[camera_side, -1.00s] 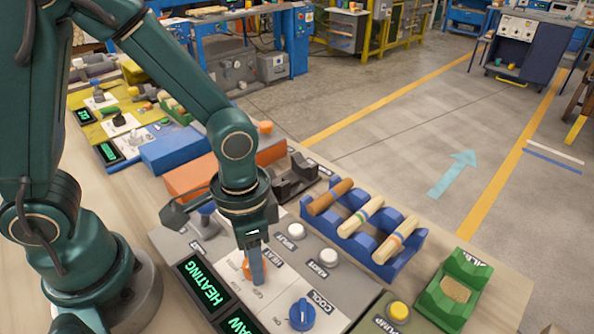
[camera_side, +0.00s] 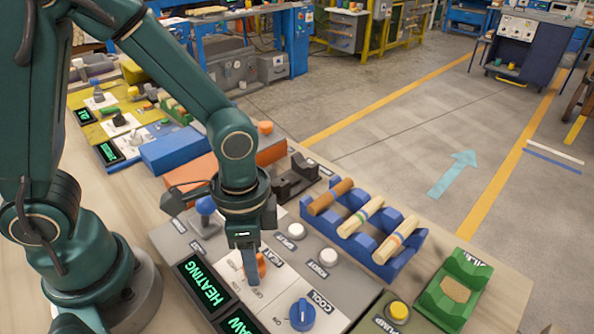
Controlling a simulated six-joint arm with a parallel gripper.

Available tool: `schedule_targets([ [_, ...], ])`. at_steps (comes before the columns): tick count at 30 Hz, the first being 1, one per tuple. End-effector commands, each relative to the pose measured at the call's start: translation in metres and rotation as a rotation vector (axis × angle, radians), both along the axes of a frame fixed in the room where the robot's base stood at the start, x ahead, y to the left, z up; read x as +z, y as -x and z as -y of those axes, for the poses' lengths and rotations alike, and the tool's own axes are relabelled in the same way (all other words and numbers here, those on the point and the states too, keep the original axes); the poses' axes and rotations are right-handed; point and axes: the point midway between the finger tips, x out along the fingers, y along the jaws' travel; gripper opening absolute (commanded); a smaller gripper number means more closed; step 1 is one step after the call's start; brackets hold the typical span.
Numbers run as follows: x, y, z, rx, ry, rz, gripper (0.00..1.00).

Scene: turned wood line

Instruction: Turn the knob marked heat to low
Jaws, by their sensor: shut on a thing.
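The orange heat knob (camera_side: 262,264) is on the grey control panel, beside the label HEAT. My gripper (camera_side: 251,274) points down over it and is shut on it. The fingers hide much of the knob, so I cannot tell which mark it points to. Small position marks lie around the knob, partly covered and hard to read. A display (camera_side: 206,284) at the panel's left edge reads HEATING in green.
A blue knob (camera_side: 302,315) marked COOL is close in front, to the right. White buttons (camera_side: 297,231) and a blue-topped lever (camera_side: 205,207) stand behind. A blue rack (camera_side: 408,247) with turned wood pieces is at the right.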

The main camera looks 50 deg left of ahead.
Motion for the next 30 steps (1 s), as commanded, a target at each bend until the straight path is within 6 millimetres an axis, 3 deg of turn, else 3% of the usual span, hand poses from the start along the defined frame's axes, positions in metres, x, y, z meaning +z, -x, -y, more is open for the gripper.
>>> schedule_targets([
  [2, 0.000, 0.001, -0.001, 0.000, -0.002, -0.005, 0.00],
  [3, 0.000, 0.001, -0.001, 0.000, -0.002, -0.004, 0.59],
  [4, 0.000, 0.001, -0.001, 0.000, -0.002, -0.004, 0.70],
  [5, 0.000, 0.001, -0.001, 0.000, -0.002, -0.004, 0.74],
  [16, 0.004, 0.000, 0.000, 0.001, 0.000, 0.001, 0.74],
  [30, 0.050, 0.000, 0.000, 0.001, 0.000, 0.000, 0.74],
])
